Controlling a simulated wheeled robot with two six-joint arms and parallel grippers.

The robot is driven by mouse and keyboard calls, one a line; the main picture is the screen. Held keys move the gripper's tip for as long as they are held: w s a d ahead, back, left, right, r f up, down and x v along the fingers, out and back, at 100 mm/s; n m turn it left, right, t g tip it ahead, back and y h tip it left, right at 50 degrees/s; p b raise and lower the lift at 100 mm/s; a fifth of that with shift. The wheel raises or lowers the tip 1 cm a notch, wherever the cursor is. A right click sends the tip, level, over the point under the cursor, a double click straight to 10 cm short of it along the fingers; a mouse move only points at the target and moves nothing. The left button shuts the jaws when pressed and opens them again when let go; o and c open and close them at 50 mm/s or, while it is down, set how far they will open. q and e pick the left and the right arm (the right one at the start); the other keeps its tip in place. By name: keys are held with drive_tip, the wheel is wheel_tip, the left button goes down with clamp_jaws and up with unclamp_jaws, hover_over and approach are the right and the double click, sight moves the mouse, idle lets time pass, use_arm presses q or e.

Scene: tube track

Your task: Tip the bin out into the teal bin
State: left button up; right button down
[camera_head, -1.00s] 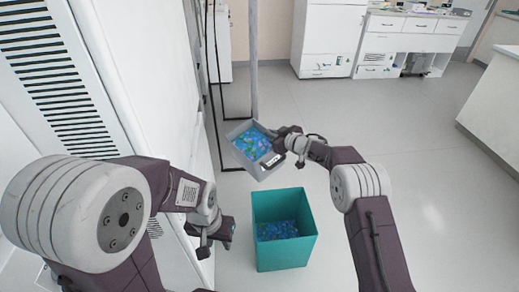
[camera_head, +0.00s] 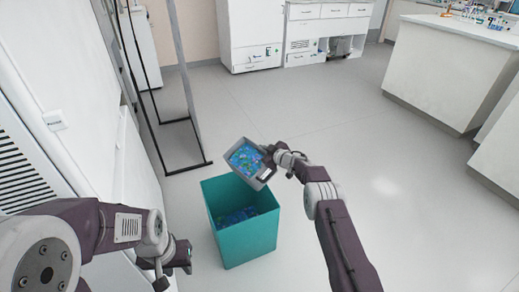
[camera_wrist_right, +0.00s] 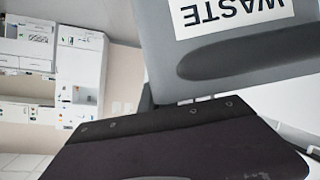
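The grey bin (camera_head: 264,175) holds blue and multicoloured small items and is tilted, above the back right rim of the teal bin. In the right wrist view the grey bin (camera_wrist_right: 215,65) shows a WASTE label, upside down. My right gripper (camera_head: 271,158) is at the bin's right side and appears shut on it; its fingertips are hidden. The teal bin (camera_head: 250,240) stands upright on the floor with blue items inside. My left gripper (camera_head: 168,272) hangs low at left, apart from both bins; its finger gap is unclear.
A black frame (camera_head: 185,165) stands on the floor behind the bins. A white cabinet (camera_head: 60,120) is close on the left. White counters (camera_head: 450,75) stand at back right. The floor (camera_head: 400,200) to the right is clear.

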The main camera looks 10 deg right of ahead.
drive_tip(key=shift+s+a+r+p, duration=0.1)
drive_tip(key=shift+a+r+p, duration=0.1)
drive_tip(key=shift+r+p, duration=0.5)
drive_tip(key=s+a+r+n+t+b, duration=0.2)
drive_tip(key=s+a+n+t+b, duration=0.5)
drive_tip(key=b, duration=2.6)
drive_tip(key=shift+s+a+r+n+b, duration=0.15)
drive_tip(key=shift+s+a+n+b, duration=0.2)
drive_tip(key=shift+s+a+n, duration=2.95)
drive_tip(key=w+n, duration=0.2)
drive_tip(key=n, duration=0.1)
drive_tip(key=shift+a, duration=0.25)
